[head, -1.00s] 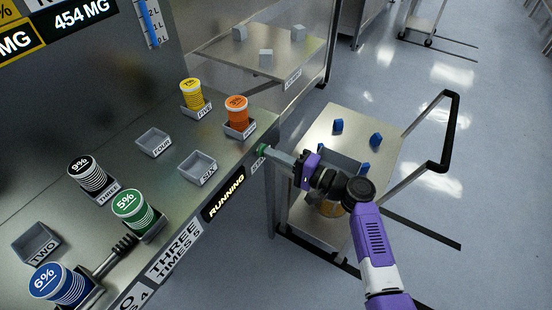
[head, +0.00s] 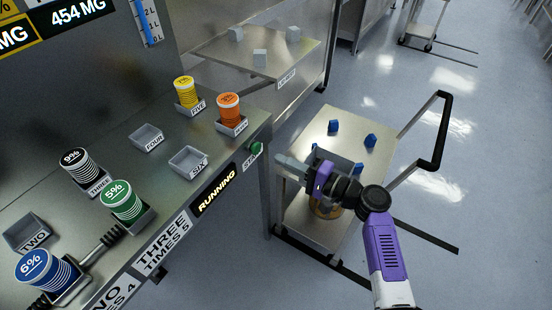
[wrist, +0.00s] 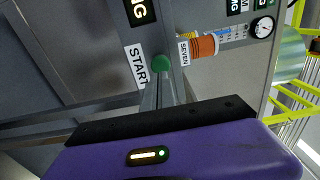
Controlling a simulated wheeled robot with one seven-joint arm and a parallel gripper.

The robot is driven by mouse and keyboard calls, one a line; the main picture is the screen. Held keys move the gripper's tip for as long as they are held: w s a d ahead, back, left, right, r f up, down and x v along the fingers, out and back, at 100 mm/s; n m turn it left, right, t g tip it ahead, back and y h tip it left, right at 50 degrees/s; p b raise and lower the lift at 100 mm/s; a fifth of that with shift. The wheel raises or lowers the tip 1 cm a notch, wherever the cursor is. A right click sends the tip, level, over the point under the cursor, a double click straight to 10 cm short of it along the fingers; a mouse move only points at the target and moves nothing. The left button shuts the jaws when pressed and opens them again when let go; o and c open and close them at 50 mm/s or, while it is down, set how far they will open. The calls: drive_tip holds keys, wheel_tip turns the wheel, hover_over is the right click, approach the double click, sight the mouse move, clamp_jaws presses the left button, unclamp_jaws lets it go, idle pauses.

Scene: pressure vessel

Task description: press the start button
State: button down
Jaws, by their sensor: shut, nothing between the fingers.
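The green start button (head: 256,149) sits on the front edge of the steel bench, at the right end, beside a label that is partly cut off in the head view. In the wrist view the button (wrist: 161,63) shows next to the "START" label (wrist: 134,66), just beyond my fingertips. My gripper (head: 278,168) is shut and empty. In the head view its tips are to the right of and below the button, with a visible gap. The fingers also show in the wrist view (wrist: 162,92). A display (head: 216,191) on the bench front reads "RUNNING".
The orange jar (head: 229,110) and yellow jar (head: 187,92) stand in holders on the bench, with more jars at left. A steel cart (head: 301,215) with blue pieces stands beneath and beyond my gripper. A side shelf (head: 222,45) holds grey cubes.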

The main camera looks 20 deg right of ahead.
drive_tip(key=v, duration=0.7)
drive_tip(key=shift+b, duration=0.35)
drive_tip(key=shift+d, duration=0.15)
